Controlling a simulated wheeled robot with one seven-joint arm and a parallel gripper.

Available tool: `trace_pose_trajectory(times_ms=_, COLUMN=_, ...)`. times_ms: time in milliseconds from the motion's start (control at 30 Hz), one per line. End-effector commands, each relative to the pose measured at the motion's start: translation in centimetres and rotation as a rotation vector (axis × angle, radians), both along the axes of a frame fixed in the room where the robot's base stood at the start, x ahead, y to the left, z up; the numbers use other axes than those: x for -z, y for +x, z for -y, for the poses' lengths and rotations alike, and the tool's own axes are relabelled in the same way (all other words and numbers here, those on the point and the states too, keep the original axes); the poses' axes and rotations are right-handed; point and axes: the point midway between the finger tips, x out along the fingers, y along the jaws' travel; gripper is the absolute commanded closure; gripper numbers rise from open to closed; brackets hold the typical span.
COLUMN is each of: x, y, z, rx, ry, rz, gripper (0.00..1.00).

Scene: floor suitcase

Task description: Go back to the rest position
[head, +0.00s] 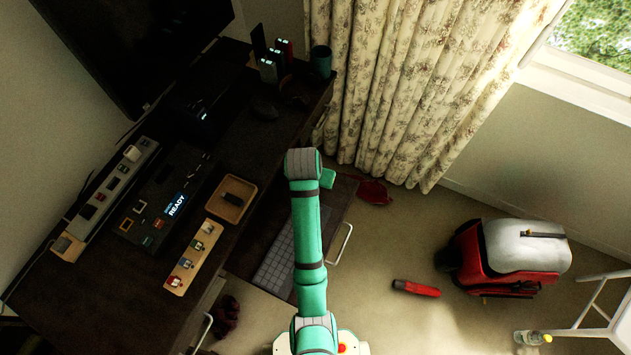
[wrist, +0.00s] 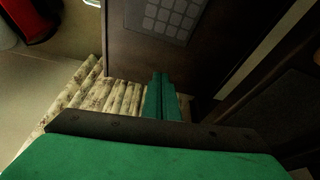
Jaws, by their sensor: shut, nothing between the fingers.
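My green arm rises through the middle of the head view, bent at a grey joint near the desk's right edge. My gripper (wrist: 161,97) shows in the wrist view with its two green fingers together and nothing between them. It points toward the dark drawer or tray front and the patterned curtain (wrist: 92,98). In the head view my gripper is mostly hidden behind the arm; a small green part shows to the right of the joint.
A red and white suitcase-like object (head: 510,250), a red cylinder (head: 416,288) and a bottle (head: 531,337) are on the floor. A white-framed chair (head: 597,300) stands at right. Curtains (head: 385,90) hang behind.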

Motion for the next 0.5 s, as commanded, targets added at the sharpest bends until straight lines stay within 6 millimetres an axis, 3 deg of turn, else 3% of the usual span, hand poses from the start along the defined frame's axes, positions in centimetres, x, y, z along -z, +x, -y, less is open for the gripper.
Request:
trace_pose_trajectory(times_ms=200, x=-2.4, y=-0.7, z=-0.4, rx=-0.001, ry=0.000, rz=0.002, gripper=1.00)
trace_pose_trajectory(times_ms=500, x=-2.8, y=-0.9, z=-0.4, rx=-0.001, ry=0.000, rz=-0.001, gripper=1.00)
